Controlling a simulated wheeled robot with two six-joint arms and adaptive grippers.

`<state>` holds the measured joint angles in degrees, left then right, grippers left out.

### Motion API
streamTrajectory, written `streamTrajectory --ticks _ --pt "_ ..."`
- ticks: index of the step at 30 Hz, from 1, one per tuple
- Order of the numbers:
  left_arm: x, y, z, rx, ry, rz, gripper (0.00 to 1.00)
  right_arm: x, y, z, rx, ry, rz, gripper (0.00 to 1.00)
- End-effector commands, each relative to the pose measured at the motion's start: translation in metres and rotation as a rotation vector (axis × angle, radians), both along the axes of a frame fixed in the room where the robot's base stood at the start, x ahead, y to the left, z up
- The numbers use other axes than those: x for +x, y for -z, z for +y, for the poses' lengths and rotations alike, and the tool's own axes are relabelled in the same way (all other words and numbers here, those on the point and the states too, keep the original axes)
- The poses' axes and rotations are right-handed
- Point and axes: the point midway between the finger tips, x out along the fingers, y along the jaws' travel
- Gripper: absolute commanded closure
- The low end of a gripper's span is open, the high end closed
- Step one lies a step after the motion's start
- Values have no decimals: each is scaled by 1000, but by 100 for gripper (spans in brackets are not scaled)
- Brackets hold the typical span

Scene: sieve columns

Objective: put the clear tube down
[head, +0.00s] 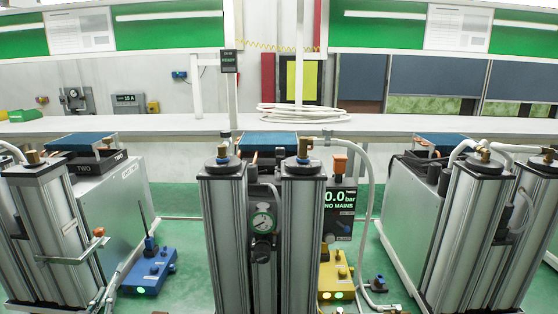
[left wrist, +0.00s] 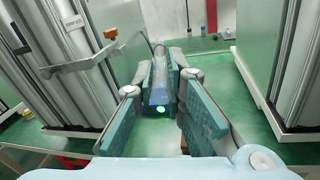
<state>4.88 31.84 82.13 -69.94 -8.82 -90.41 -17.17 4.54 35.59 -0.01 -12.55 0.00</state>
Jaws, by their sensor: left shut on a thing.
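My left gripper (left wrist: 168,75) is seen from behind in the left wrist view, its two teal-padded fingers close together at their tips. It is shut on a thin, pale clear tube (left wrist: 159,52) that shows faintly between the tips. Below the tips, the blue control box with a lit green button (left wrist: 159,110) shows beyond the fingers. In the head view, only a small grey part of the left gripper (head: 106,297) shows at the bottom left, and the tube is hard to make out there. My right gripper is not in view.
Twin metal columns with a gauge (head: 262,222) stand in the centre. Other column units stand left (head: 55,235) and right (head: 470,235). A blue box (head: 148,270) and a yellow box (head: 336,275) are on the green floor. A long white bench (head: 400,124) runs behind, with coiled hose.

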Motion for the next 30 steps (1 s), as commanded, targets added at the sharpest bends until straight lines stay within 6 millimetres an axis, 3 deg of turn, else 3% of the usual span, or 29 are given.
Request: streamTrajectory --ticks 5,18,26,30 --pt "-3 -19 24 4 -8 -1 100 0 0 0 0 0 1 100" --pt "-8 -90 89 6 -27 0 100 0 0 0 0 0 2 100" --pt "-10 -119 106 4 -32 0 100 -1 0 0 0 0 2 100" --pt "-10 -110 86 -1 28 1 100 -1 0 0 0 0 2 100"
